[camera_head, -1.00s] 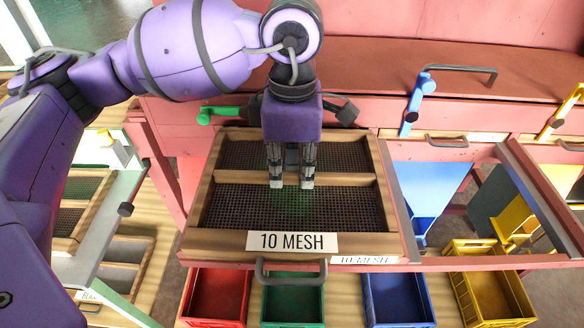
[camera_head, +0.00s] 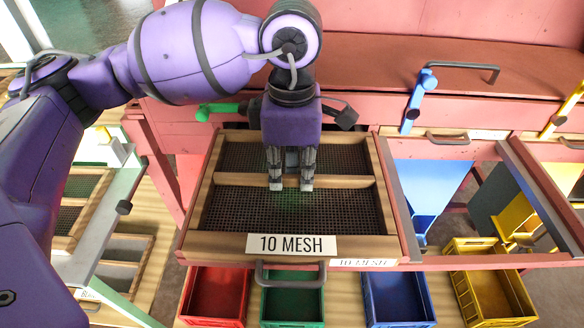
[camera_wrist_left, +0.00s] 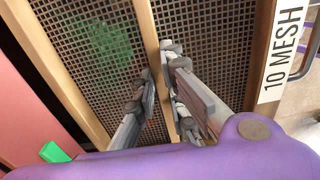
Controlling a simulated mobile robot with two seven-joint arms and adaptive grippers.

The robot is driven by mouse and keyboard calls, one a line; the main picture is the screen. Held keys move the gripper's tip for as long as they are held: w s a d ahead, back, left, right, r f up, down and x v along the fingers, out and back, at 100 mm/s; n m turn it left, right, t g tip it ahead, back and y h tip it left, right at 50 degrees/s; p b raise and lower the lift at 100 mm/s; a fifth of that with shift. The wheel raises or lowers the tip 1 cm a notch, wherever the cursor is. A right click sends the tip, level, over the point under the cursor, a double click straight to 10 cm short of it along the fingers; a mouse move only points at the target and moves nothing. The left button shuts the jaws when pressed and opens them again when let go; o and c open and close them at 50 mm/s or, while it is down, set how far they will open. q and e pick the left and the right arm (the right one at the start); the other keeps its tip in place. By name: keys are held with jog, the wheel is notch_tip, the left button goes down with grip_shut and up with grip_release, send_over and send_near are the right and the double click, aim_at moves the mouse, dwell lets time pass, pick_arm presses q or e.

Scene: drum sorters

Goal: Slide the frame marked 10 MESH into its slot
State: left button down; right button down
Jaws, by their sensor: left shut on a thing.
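The 10 MESH frame (camera_head: 345,243) is a wooden frame with dark mesh and a crossbar, its white label at its front. It sits over the left bay of the pink rack, above a rail label (camera_head: 363,263) that also reads 10 MESH. My left gripper (camera_head: 290,187) points down and is shut on the crossbar; in the left wrist view the fingers (camera_wrist_left: 160,90) lie on either side of the bar (camera_wrist_left: 147,30). Whether the frame is fully seated in the slot (camera_head: 415,259) cannot be told. My right gripper is not in view.
Red (camera_head: 217,297), green (camera_head: 292,303), blue (camera_head: 398,297) and yellow (camera_head: 490,284) bins stand below the rack. A green lever (camera_head: 216,110) and a blue lever (camera_head: 417,102) are on the rack's back. The bay to the right is open. Other frames lie at left.

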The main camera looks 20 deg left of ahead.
pick_arm(q)
jog(key=shift+f+b, duration=0.3)
jog(key=shift+f, duration=0.45)
jog(key=c, duration=1.7)
grip_release()
notch_tip(320, 180, up, 12)
jog(key=shift+w+r, duration=0.1)
